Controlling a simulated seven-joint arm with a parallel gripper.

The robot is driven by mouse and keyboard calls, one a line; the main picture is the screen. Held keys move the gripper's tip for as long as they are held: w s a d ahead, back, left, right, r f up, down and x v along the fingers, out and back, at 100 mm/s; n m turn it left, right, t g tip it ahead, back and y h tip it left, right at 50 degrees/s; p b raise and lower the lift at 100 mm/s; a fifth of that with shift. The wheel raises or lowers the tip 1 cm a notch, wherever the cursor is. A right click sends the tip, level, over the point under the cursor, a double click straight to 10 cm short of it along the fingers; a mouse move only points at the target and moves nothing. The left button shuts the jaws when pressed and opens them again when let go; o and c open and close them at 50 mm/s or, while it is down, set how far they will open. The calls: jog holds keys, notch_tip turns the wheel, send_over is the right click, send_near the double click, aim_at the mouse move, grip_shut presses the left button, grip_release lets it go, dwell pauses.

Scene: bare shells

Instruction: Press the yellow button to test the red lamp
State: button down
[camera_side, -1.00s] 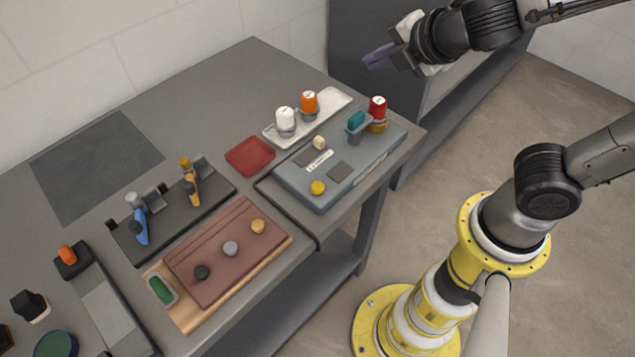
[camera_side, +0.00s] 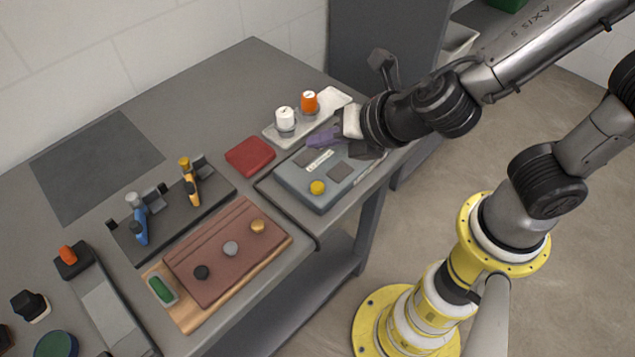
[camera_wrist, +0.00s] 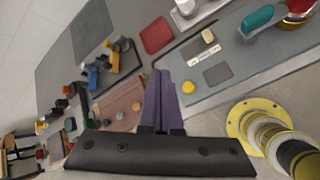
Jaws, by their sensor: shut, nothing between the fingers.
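The yellow button (camera_side: 317,187) is a small round knob on the near corner of a blue-grey panel (camera_side: 318,206). It also shows in the wrist view (camera_wrist: 188,87), just right of my fingertips. My gripper (camera_side: 312,141) has purple fingers and appears over the panel, apart from the button. In the wrist view its fingers (camera_wrist: 159,75) are together with nothing between them. The red lamp (camera_wrist: 299,5) shows only in part at the top right edge of the wrist view. In the side view my arm hides it.
A teal part (camera_wrist: 257,18) is on the panel near the lamp. A tray (camera_side: 339,97) with white (camera_side: 285,117) and orange (camera_side: 310,101) cylinders lies behind the panel. A red square (camera_side: 250,155) and a brown board with knobs (camera_side: 214,268) lie to the left.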

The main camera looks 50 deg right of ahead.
aim_at(321, 191)
jog(key=shift+f, duration=4.3)
jog(key=shift+f, duration=0.25)
jog(key=shift+f, duration=0.2)
jog(key=shift+f, duration=0.45)
jog(key=shift+r, duration=0.85)
notch_tip(321, 191, up, 5)
